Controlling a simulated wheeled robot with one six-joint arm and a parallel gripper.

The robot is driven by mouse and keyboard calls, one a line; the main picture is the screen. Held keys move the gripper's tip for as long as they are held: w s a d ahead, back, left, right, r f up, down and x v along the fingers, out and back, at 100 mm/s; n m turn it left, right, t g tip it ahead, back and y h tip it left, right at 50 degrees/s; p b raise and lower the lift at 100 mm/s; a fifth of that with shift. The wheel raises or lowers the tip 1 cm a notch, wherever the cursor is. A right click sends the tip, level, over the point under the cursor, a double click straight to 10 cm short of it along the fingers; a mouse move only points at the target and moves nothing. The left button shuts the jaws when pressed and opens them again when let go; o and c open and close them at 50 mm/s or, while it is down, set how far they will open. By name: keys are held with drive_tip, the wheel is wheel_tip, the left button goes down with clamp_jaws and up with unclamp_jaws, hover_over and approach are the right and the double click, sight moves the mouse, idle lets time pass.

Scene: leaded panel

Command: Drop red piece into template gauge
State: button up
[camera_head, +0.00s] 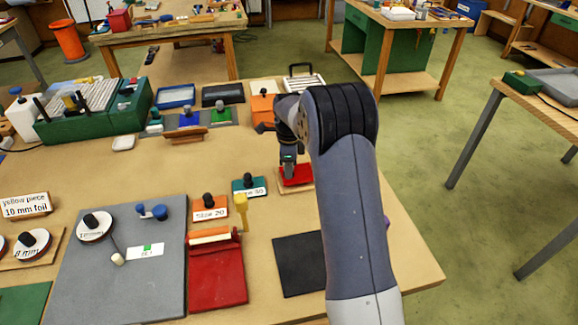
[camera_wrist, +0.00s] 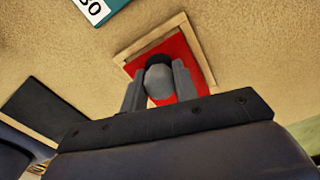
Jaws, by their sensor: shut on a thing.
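The red piece (camera_head: 299,175) is a flat red plate with a dark rounded knob. It also shows in the wrist view (camera_wrist: 187,58). My gripper (camera_head: 289,161) is shut on the knob, one finger on each side, as the wrist view (camera_wrist: 159,86) shows. The template gauge (camera_head: 293,191) is a light wooden frame on the bench. Its pale rim shows along the far and right sides of the red plate in the wrist view (camera_wrist: 155,35). The plate is over or within the frame; I cannot tell whether it lies flat inside. The near side is hidden by my gripper.
A teal block marked 30 (camera_head: 249,186) stands close on the left, with an orange Size 20 block (camera_head: 209,208) beyond it. A black mat (camera_head: 300,264) lies nearer. A red stand (camera_head: 217,276) and grey board (camera_head: 120,285) are at front left. An orange block (camera_head: 263,110) stands behind.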

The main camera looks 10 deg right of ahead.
drive_tip(key=shift+f+b, duration=0.6)
drive_tip(key=shift+f, duration=0.4)
drive_tip(key=o, duration=1)
drive_tip(key=shift+r, duration=0.15)
wheel_tip(320, 180, up, 11)
drive_tip(key=shift+f+b, duration=0.15)
drive_tip(key=shift+b, duration=0.45)
wheel_tip(320, 180, down, 10)
drive_tip(key=shift+f+p, duration=0.25)
drive_tip(key=shift+p, duration=0.4)
drive_tip(key=shift+r, duration=0.15)
